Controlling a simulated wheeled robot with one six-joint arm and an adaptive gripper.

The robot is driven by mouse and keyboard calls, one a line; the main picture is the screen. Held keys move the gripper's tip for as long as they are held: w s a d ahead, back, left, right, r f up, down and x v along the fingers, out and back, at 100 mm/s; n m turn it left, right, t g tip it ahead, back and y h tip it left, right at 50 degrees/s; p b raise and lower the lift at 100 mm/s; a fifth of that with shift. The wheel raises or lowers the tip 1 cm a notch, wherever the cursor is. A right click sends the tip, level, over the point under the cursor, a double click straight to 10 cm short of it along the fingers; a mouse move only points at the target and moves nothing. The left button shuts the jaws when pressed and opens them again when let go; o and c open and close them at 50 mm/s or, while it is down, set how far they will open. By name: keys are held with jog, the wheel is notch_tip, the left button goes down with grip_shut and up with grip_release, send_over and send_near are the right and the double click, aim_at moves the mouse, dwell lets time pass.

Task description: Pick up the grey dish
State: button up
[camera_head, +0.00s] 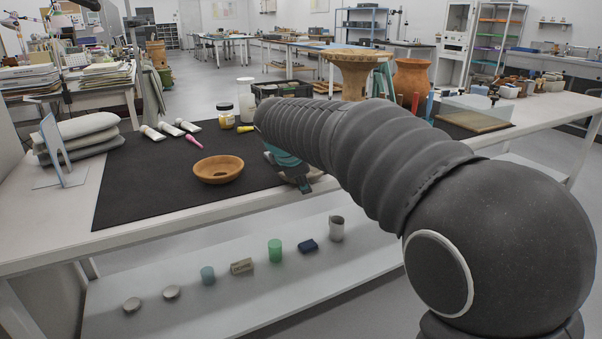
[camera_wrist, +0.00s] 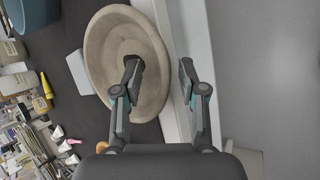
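The grey dish (camera_wrist: 107,55) is a wide, round, beige-grey dish on the dark mat near the table edge in the wrist view. A dark patch shows near its middle, partly covered by a finger. My gripper (camera_wrist: 161,68) is open. One finger is over the inside of the dish and the other is beyond its right rim, over the table edge. I cannot tell how far the fingertips are above the rim. In the head view my arm hides the dish; part of my gripper (camera_head: 301,184) shows at the table's front edge.
An orange-brown dish (camera_head: 218,170) lies on the dark mat (camera_head: 130,195), left of my gripper. Tubes (camera_head: 152,133), jars (camera_head: 225,115) and a dark crate (camera_head: 282,89) stand behind. A large terracotta vessel (camera_head: 354,72) is farther back. A lower shelf (camera_head: 190,313) holds several small items.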

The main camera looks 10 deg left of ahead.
grip_shut()
